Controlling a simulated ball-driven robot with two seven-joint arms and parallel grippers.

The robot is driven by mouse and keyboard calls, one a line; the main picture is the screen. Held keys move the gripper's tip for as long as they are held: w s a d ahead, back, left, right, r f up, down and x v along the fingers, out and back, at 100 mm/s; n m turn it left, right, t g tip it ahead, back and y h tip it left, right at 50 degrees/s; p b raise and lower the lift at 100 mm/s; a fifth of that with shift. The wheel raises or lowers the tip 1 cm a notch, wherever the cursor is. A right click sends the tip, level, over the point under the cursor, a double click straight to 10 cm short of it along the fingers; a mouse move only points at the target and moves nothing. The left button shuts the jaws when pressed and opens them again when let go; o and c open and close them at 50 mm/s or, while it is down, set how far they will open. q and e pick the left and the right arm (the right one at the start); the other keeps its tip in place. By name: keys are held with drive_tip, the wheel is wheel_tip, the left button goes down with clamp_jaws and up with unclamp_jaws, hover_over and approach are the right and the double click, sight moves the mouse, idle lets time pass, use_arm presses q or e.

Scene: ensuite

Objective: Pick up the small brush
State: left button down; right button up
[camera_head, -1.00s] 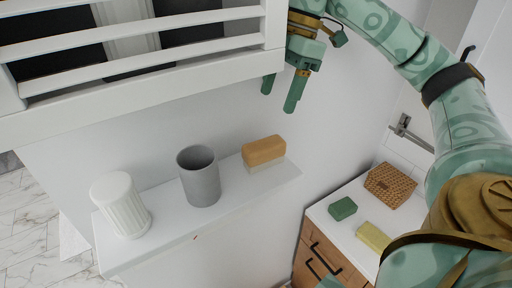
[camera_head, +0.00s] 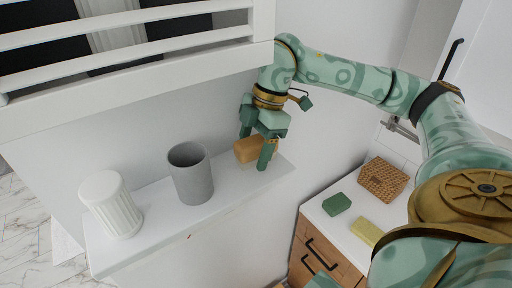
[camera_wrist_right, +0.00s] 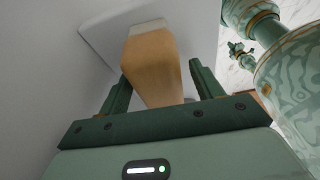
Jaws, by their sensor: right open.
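The small brush (camera_head: 248,148) has a tan wooden block on top and pale bristles below. It stands at the right end of the white wall shelf (camera_head: 220,198). My right gripper (camera_head: 257,150) is open, with one finger on each side of the brush in the head view. In the right wrist view the brush (camera_wrist_right: 152,70) lies between and beyond the two fingers (camera_wrist_right: 160,88), with gaps visible beside it. Part of the brush is hidden behind a finger in the head view. My left gripper is not in view.
A grey cup (camera_head: 191,175) and a white ribbed container (camera_head: 112,205) stand left of the brush on the shelf. A white slatted cabinet (camera_head: 150,70) hangs above. At lower right, a counter holds a green block (camera_head: 336,204), a yellow block (camera_head: 367,231) and a wicker box (camera_head: 383,180).

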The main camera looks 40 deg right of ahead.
drive_tip(key=shift+f, duration=0.2)
idle(0.5)
drive_tip(key=c, duration=1.1)
